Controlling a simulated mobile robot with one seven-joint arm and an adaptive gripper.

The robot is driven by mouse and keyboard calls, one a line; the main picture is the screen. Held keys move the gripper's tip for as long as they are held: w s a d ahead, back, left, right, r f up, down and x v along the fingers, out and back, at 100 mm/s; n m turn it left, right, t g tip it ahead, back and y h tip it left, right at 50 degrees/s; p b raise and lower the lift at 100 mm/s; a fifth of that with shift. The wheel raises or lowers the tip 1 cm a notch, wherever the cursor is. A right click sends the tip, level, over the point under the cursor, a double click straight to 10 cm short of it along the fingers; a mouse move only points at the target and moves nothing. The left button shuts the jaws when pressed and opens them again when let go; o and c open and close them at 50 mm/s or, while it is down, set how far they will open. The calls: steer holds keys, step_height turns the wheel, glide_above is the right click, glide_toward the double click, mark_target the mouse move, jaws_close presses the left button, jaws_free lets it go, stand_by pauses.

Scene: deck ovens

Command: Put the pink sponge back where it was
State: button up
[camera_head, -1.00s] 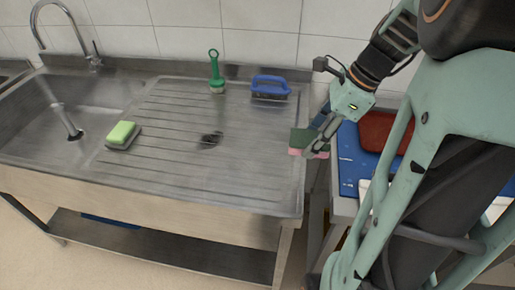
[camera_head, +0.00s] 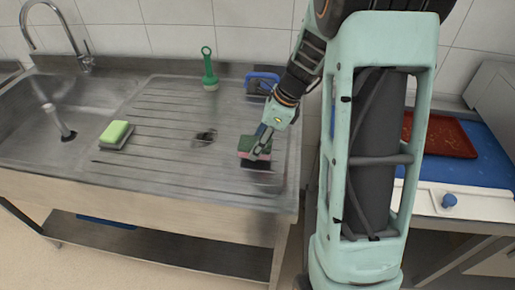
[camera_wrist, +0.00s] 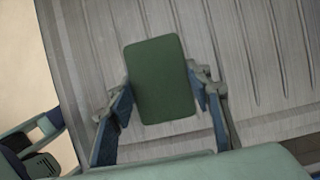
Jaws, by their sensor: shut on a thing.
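The pink sponge (camera_head: 246,153) has a dark green top face and a pink lower layer. My gripper (camera_head: 258,149) is shut on it, over the right part of the sink's ribbed drainboard (camera_head: 170,165). In the wrist view the sponge's green face (camera_wrist: 161,80) lies between the two fingers (camera_wrist: 165,95). A dark patch shows under the sponge in the head view. I cannot tell whether the sponge touches the steel.
A red tray (camera_head: 445,136) lies at right on a blue surface.

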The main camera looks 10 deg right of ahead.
steer(key=shift+f, duration=1.1)
steer(key=shift+f, duration=0.2)
steer(key=o, duration=1.1)
steer(key=shift+d+r, duration=0.15)
steer(key=shift+r, duration=0.4)
steer(key=v, duration=1.1)
steer(key=shift+p, duration=0.45)
steer(key=shift+s+r, duration=0.1)
steer(key=shift+r, duration=0.05)
